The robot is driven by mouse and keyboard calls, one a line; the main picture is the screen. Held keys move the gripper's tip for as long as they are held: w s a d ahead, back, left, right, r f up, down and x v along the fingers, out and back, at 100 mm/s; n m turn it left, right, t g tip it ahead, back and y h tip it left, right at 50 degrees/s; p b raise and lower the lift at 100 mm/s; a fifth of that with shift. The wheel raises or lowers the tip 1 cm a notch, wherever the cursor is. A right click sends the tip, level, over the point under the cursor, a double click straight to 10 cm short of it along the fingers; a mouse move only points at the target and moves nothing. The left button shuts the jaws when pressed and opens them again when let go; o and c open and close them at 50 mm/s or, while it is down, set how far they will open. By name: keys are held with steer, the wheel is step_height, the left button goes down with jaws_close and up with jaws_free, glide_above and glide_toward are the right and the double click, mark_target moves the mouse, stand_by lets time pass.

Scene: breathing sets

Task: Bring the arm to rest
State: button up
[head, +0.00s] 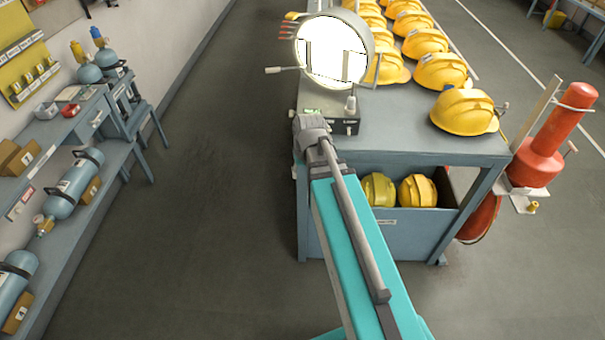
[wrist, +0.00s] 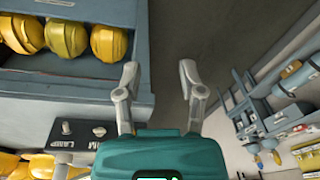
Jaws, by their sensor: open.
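My gripper (wrist: 159,75) shows in the wrist view with its two grey fingers spread apart and nothing between them. Dark floor lies behind the fingertips. My teal arm (head: 365,250) reaches up the middle of the head view, in front of the helmet bench. Its far end is a grey joint (head: 312,130) by the bench's left front corner. I cannot make out the gripper fingers in the head view.
The grey bench (head: 430,140) bears rows of yellow helmets (head: 441,70) and a round lit lamp (head: 332,48). Helmets (head: 417,191) also fill its lower bin. A shelf with blue cylinders (head: 72,185) lines the left wall. The floor between is clear.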

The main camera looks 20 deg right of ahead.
steer(key=shift+s+a, duration=0.1)
stand_by(0.3)
steer(key=s+a+n+g, duration=0.1)
steer(key=s+a, duration=0.5)
steer(key=shift+s+h, duration=0.15)
steer(key=shift+h, duration=0.15)
steer(key=shift+a+f, duration=0.1)
stand_by(1.4)
